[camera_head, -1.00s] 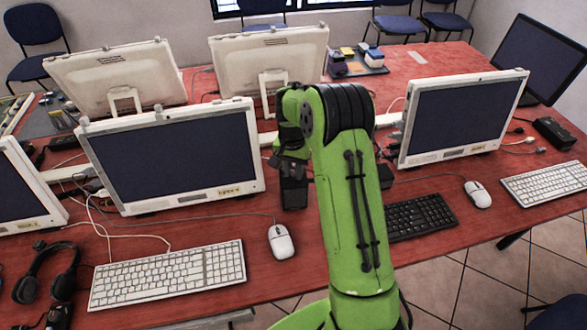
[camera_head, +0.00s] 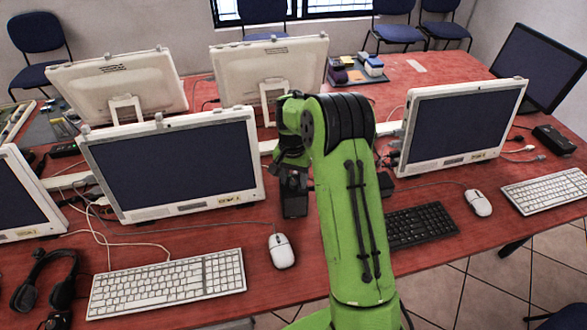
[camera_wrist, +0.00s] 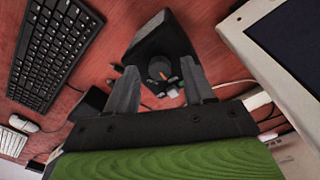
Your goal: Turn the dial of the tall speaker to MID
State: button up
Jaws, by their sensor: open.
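A black speaker (camera_wrist: 158,35) fills the upper middle of the wrist view. On it is a dark grey round dial (camera_wrist: 158,66) with an orange mark on its lower right side. I cannot read any labels around the dial. My gripper (camera_wrist: 158,82) is open, its two grey fingers apart on either side of the dial, with nothing held; I cannot tell whether they touch it. In the head view a dark upright block (camera_head: 294,202), apparently the speaker, stands below the wrist, partly hidden by my gripper (camera_head: 291,168).
A white monitor (camera_head: 172,165) stands close on the left and another (camera_head: 462,125) on the right. A black keyboard (camera_head: 420,225) and a white mouse (camera_head: 281,250) lie in front. Loose cables (camera_wrist: 235,85) run beside the gripper. Open red tabletop (camera_head: 262,215) surrounds the block.

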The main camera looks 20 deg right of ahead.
aim_at(292, 182)
notch_tip(292, 182, up, 16)
jog(key=p, duration=0.3)
jog(key=shift+w+f, duration=0.15)
jog(key=shift+f, duration=0.1)
jog(key=shift+a, duration=0.15)
jog(key=s+a+r+n+t, duration=0.2)
jog(key=s+a+r, duration=0.1)
jog(key=s+r, duration=0.35)
jog(key=s+a+r+n+t, duration=0.1)
jog(key=s+a+r+n, duration=0.2)
jog(key=s+r, duration=0.35)
jog(key=s+a+f+n+t, duration=0.1)
jog(key=s+f+n, duration=0.1)
jog(key=s, duration=0.6)
jog(key=s+a+f+n+t, duration=0.1)
jog(key=s+a+f, duration=0.1)
jog(key=s, duration=0.6)
jog(key=shift+f+n+t, duration=0.4)
jog(key=shift+s+a, duration=0.1)
jog(key=shift+s, duration=0.05)
